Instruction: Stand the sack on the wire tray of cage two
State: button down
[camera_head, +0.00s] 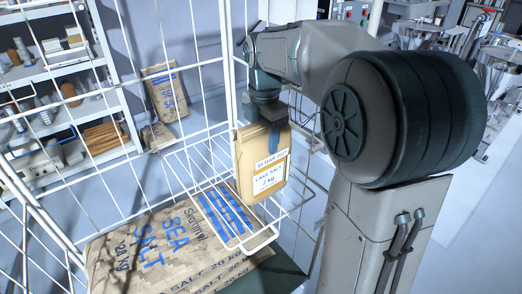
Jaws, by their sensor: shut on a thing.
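The sack (262,165) is a small brown paper bag with a white label reading "LAKE SALT 2 kg". It hangs upright from my gripper (268,112), which is shut on its top edge. The fingertips are partly hidden by the sack and the wrist. The wire tray (197,160) is a white wire shelf inside a white wire cage, behind and below the sack. The sack's base appears over the tray's right front part; I cannot tell whether it touches the wires. No cage number is readable.
Large "SEA SALT" sacks (150,250) lie below the tray. Cage wires (228,60) rise close beside my gripper. A shelf rack (62,75) with bottles and boxes stands at left. Another brown sack (164,92) stands behind the cage.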

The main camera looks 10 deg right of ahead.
jog(key=w+a+f+p, duration=0.1)
jog(key=w+a+f, duration=0.1)
jog(key=w+f, duration=0.7)
jog(key=shift+w+a+f, duration=0.15)
jog(key=shift+w+f, duration=0.05)
jog(key=shift+f, duration=0.05)
dwell(0.4)
jog(key=c, duration=0.6)
grip_release()
jog(key=shift+s+f, duration=0.15)
jog(key=shift+f, duration=0.1)
jog(key=shift+r, duration=0.1)
